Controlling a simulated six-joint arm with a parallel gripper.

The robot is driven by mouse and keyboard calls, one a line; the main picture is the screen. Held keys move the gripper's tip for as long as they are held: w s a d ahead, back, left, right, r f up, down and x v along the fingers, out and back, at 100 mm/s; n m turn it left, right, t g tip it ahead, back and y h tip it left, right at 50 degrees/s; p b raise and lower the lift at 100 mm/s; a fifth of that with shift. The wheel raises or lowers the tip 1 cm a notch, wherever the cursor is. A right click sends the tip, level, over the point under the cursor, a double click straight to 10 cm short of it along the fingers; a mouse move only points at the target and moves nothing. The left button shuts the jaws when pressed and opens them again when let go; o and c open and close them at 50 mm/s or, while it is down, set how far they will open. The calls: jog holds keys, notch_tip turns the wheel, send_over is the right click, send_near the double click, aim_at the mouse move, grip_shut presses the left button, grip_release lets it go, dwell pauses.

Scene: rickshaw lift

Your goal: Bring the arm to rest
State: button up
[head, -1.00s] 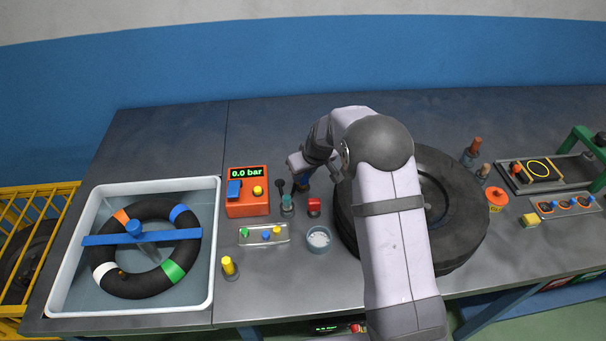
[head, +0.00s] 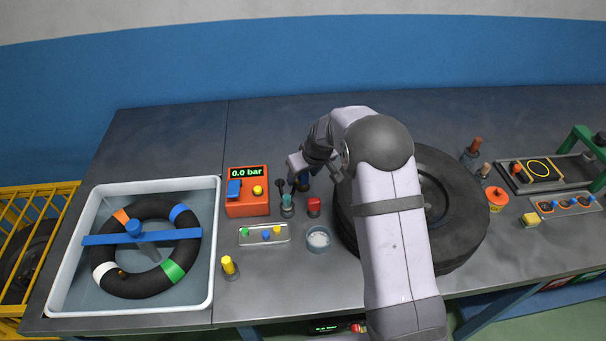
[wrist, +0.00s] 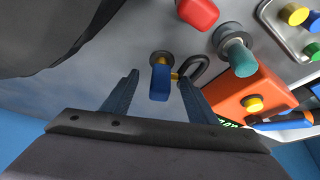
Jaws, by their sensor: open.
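My gripper (wrist: 160,95) is open. Its two blue-grey fingers stand apart in the wrist view, with a blue-topped piece (wrist: 160,80) showing in the gap between them. I see no finger closed on that piece. A dark hooked part (wrist: 196,70) and a bit of yellow show beside it. In the head view my gripper (head: 304,182) hangs over the bench between the orange pressure box and the tyre, and my arm hides part of the tyre. The exact gap between fingertips and bench cannot be told.
The orange box (head: 247,205) reads 0.0 bar. A teal-topped post (head: 287,204), a red block (head: 314,206), a clear dish (head: 318,239) and a tray of coloured pegs (head: 263,234) stand close by. The large tyre (head: 455,220) lies right; a water tub (head: 212,250) stands left.

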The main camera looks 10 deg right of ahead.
jog(key=shift+r+p, duration=2)
jog(key=shift+r, duration=1.5)
jog(key=shift+s, duration=0.15)
jog(key=s+d+r+m+g, duration=0.1)
jog(key=s+d, duration=0.1)
jog(key=s, duration=0.9)
jog(key=s+d+r+m+g+h, duration=0.1)
jog(key=s+d+m+g, duration=0.1)
jog(key=s, duration=1)
jog(key=s+d+r+m+g, duration=0.1)
jog(key=s+d, duration=0.2)
jog(key=s, duration=0.9)
jog(key=shift+r+m+h, duration=0.3)
jog(key=shift+r+h, duration=0.1)
